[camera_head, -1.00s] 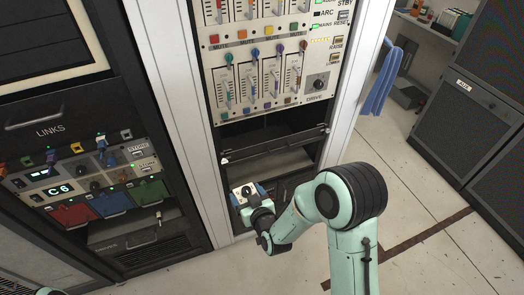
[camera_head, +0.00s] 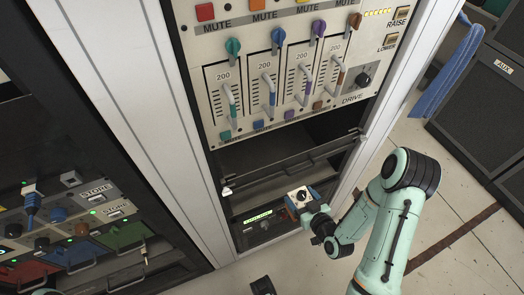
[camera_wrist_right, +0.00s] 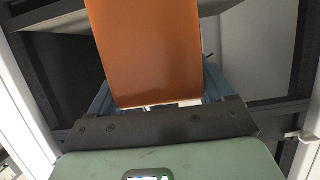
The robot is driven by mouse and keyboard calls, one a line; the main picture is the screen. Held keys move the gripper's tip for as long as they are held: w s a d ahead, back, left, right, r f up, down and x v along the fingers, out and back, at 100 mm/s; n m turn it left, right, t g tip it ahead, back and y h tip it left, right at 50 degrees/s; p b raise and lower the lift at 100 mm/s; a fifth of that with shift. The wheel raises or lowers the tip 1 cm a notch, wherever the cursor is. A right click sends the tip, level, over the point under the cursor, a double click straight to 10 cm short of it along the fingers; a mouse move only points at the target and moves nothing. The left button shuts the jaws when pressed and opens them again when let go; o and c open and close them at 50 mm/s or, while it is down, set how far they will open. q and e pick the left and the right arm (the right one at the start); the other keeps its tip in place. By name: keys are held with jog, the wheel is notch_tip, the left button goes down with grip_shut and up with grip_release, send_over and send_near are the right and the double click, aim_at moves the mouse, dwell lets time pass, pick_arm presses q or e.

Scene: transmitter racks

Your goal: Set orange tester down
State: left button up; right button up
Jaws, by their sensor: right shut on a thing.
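My right gripper (camera_head: 303,199) is shut on the orange tester (camera_head: 292,206) in front of the lower part of the middle rack. The tester shows a light face with a dark knob, and only a sliver of its orange side in the head view. In the right wrist view the tester's plain orange side (camera_wrist_right: 148,50) fills the upper middle, between the blue fingers (camera_wrist_right: 213,84). The fingers hide part of it. I see no surface touching its underside.
Behind the tester is a low rack unit with a green display (camera_head: 257,217). Above it is an open dark bay with a shelf edge (camera_head: 290,165). The drive panel (camera_head: 282,85) with levers is higher. White rack posts (camera_head: 135,110) flank the bay. A blue cloth (camera_head: 447,72) hangs at right.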

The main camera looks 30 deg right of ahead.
aim_at(297, 191)
jog(key=shift+w+d+f, duration=0.15)
jog(key=shift+w+d, duration=0.05)
jog(key=shift+d, duration=0.05)
jog(key=b+x, duration=0.1)
jog(key=b, duration=0.1)
jog(key=b+x, duration=0.1)
jog(key=b, duration=0.1)
jog(key=shift+w, duration=0.4)
pick_arm(q)
jog(key=w+a+f+t, duration=0.1)
jog(key=w+f, duration=0.3)
jog(key=shift+f, duration=0.3)
pick_arm(e)
jog(key=w+d, duration=0.1)
jog(key=w, duration=1.3)
jog(key=shift+w+d+r, duration=0.35)
jog(key=shift+w+d, duration=0.05)
pick_arm(q)
jog(key=shift+a, duration=0.1)
pick_arm(e)
jog(key=shift+f, duration=0.1)
jog(key=o, duration=1.4)
jog(key=shift+c, duration=0.2)
pick_arm(q)
jog(key=shift+w+f, duration=0.1)
jog(key=shift+w, duration=0.05)
